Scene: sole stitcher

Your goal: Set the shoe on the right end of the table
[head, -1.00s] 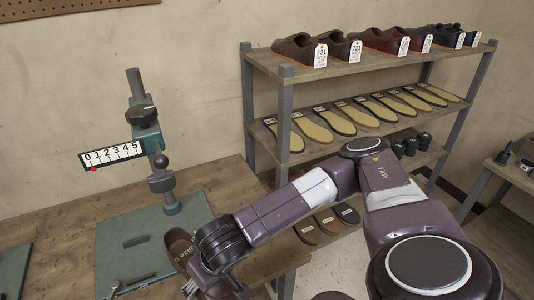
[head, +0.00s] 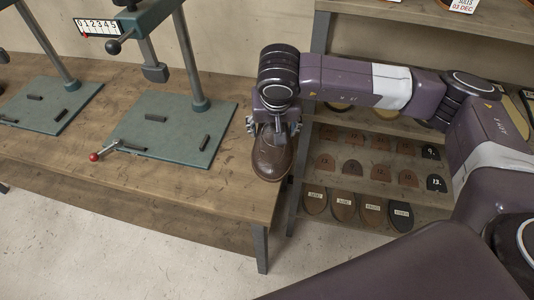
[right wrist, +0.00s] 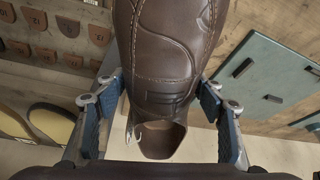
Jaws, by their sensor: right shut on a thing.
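The brown leather shoe (head: 270,158) is at the right end of the wooden table (head: 225,182), toe toward the front. My right gripper (head: 274,124) is shut on it from above, near the heel end. I cannot tell whether the sole touches the tabletop. In the right wrist view the shoe (right wrist: 170,50) runs up the middle, between the two blue-padded fingers of the right gripper (right wrist: 160,112). My left gripper is not in view.
A green stand base (head: 175,135) with a red-knobbed lever (head: 97,156) is left of the shoe. A second green base (head: 45,105) lies farther left. A shelf rack with sole and heel pieces (head: 343,207) stands close to the table's right end. The front strip of tabletop is bare.

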